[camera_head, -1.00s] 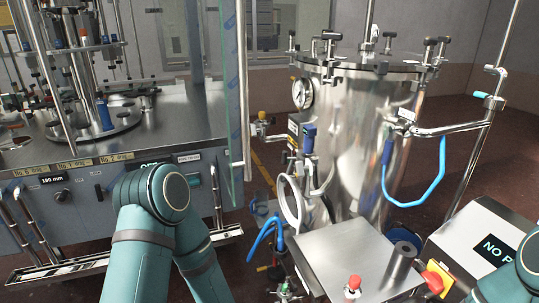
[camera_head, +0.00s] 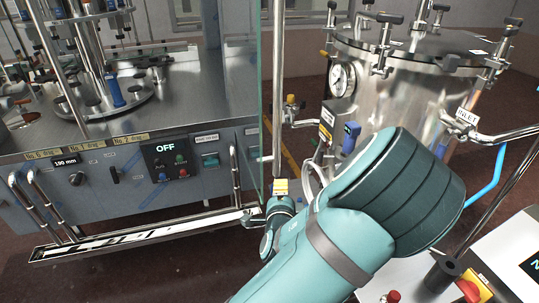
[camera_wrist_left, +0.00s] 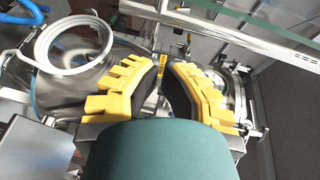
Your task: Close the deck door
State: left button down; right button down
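The deck door looks to be the clear glass panel (camera_head: 252,100) at the right side of the machine, seen nearly edge-on in the head view. A vertical metal bar (camera_head: 277,90) stands just right of it. My left gripper (camera_head: 281,187) is near the bar's lower end, partly hidden by my own wrist; contact cannot be told. In the left wrist view, the left gripper (camera_wrist_left: 167,66) has its yellow fingers apart with nothing between them. A glass panel (camera_wrist_left: 262,20) and a metal bar (camera_wrist_left: 220,32) cross above the fingertips. My right gripper is not in view.
The machine's control panel (camera_head: 172,160) reads OFF, beside the steel deck (camera_head: 190,95). A large steel tank (camera_head: 400,90) stands close on the right with clamps and pipes. A blue hose (camera_head: 487,180) and a red knob (camera_head: 468,290) are at the right.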

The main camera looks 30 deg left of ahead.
pick_arm(q)
jog(key=w+a+r+t, duration=0.1)
jog(key=w+a+r, duration=0.35)
jog(key=w, duration=0.45)
jog(key=shift+m, duration=0.4)
jog(key=s+a, duration=0.1)
jog(key=s+a+f+p, duration=0.1)
jog(key=s+a, duration=0.1)
jog(key=shift+a, duration=0.1)
